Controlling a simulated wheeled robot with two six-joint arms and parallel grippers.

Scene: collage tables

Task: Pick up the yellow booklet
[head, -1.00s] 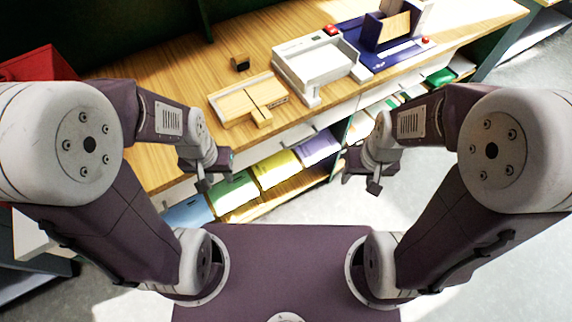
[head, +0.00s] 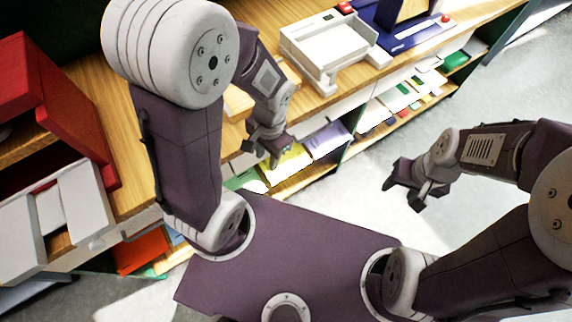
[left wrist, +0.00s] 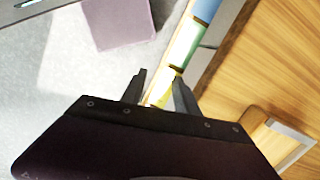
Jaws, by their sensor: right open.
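The yellow booklet (head: 294,158) lies on the shelf below the wooden counter, between a green booklet (head: 243,179) and a purple one (head: 326,140). My left gripper (head: 279,153) is over its left part and hides some of it. In the left wrist view the left gripper (left wrist: 160,92) has its fingers apart, with nothing held between them. The yellow booklet (left wrist: 163,88) shows partly between and beyond those fingers; I cannot tell whether they touch it. My right gripper (head: 404,196) is open and empty over the floor, right of the shelf.
The wooden counter (head: 335,98) overhangs the shelf and bears a white tray device (head: 325,50). A red cabinet (head: 62,95) and a white rack (head: 75,205) stand at the left. The floor at right is clear.

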